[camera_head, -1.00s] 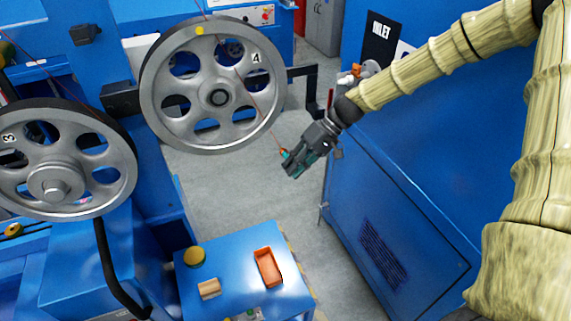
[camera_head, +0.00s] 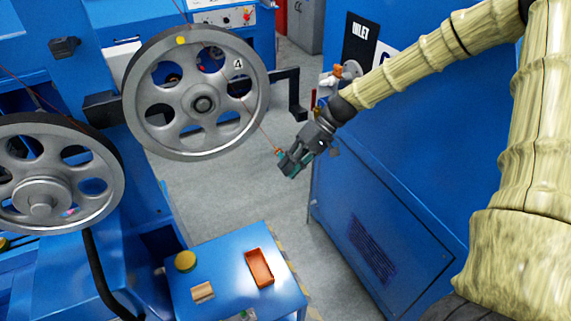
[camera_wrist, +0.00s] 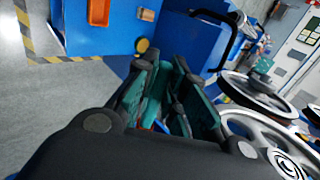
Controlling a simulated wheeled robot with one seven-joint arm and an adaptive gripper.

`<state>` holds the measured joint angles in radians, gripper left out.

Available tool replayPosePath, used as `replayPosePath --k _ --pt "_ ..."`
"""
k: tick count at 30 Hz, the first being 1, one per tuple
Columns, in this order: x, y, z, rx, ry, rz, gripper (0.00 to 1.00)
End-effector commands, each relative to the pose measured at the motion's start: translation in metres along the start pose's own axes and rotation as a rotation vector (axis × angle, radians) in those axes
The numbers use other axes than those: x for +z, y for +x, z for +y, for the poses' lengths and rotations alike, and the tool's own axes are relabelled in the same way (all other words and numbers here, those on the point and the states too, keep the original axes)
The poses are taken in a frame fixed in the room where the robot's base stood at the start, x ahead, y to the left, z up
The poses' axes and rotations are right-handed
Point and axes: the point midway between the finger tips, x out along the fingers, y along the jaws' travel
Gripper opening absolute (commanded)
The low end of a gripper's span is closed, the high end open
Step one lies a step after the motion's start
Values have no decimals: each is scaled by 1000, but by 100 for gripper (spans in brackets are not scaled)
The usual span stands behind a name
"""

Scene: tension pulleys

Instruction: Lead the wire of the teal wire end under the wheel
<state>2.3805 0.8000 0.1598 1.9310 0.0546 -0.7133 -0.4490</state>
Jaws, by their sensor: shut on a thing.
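My gripper (camera_head: 286,164) is in the middle of the head view, to the lower right of the wheel marked 4 (camera_head: 200,142). It is shut on the teal wire end (camera_head: 279,152), which shows only as a small tip at the jaws. The thin reddish wire (camera_head: 263,131) runs from the jaws up and left towards the right part of wheel 4. My gripper is apart from that wheel. In the wrist view the gripper's teal-padded fingers (camera_wrist: 168,100) show, and the held end is mostly hidden between them.
A second spoked wheel (camera_head: 42,222) stands at the left. A blue table (camera_head: 225,297) with an orange tray (camera_head: 271,279) is below. A blue cabinet (camera_head: 390,190) stands close on the right. Grey floor (camera_head: 225,185) is free between them. A black bracket (camera_head: 297,97) is right of wheel 4.

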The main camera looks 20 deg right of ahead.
Motion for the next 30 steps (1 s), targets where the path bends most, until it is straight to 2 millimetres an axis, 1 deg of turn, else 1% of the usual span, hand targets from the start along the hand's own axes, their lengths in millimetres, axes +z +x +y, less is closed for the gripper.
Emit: replayPosePath --k 1,3,9,15,21,30 --pt "2 -8 -4 -1 0 1 0" --pt "6 -15 -4 -2 0 2 0" --pt "16 -33 -4 -1 0 0 0" --pt "24 -45 -3 -2 0 2 0" --pt "28 -50 -1 -1 0 1 0" --pt "28 -50 0 -1 0 0 0"
